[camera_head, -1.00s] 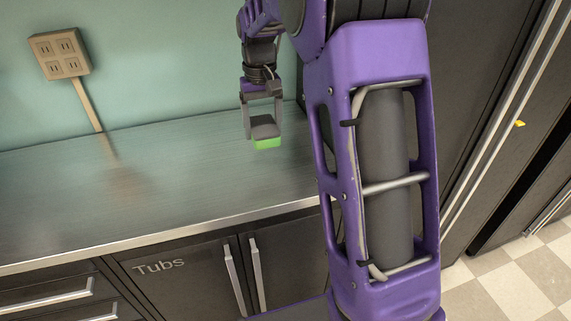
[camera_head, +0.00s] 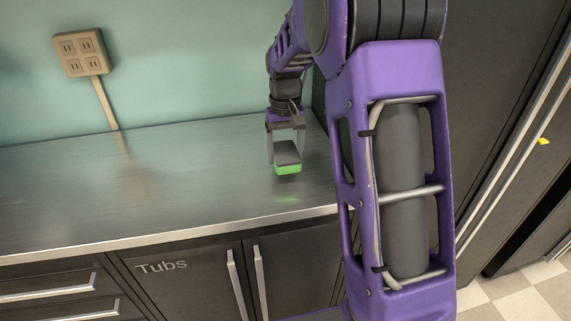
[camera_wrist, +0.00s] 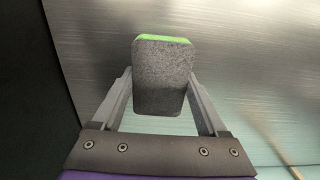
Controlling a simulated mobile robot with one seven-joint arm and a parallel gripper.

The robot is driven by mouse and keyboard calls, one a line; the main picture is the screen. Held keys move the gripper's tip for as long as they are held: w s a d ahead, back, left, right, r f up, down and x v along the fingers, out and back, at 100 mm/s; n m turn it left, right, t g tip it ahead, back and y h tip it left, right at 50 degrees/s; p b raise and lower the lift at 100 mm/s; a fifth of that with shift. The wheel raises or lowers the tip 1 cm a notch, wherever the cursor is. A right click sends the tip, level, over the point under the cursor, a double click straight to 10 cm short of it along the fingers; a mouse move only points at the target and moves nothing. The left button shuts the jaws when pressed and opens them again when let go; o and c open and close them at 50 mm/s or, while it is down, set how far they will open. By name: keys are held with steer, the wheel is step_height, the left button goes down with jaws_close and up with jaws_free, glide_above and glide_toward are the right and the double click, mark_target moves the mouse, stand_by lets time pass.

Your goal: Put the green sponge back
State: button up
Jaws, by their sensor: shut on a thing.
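The green sponge (camera_head: 287,169) has a green layer below and a dark grey layer on top. My gripper (camera_head: 286,153) is shut on it and holds it over the right part of the metal counter (camera_head: 200,175). A faint green reflection shows on the counter below it, with a gap between. In the wrist view the sponge (camera_wrist: 162,75) shows its grey face, with a green strip along the far edge. The gripper fingers (camera_wrist: 160,100) press on its two sides.
A power outlet box (camera_head: 82,52) with a conduit is on the wall at the back left. The counter is otherwise bare. Below it are drawers (camera_head: 55,290) and a cupboard marked "Tubs" (camera_head: 180,285). A tall dark cabinet (camera_head: 500,90) stands at the right.

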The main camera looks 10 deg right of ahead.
mark_target(285, 152)
steer(key=shift+f, duration=1.75)
steer(key=shift+f, duration=0.15)
steer(key=o, duration=1.2)
step_height(285, 152, up, 12)
steer(key=shift+r+p, duration=0.2)
steer(key=shift+p, duration=0.4)
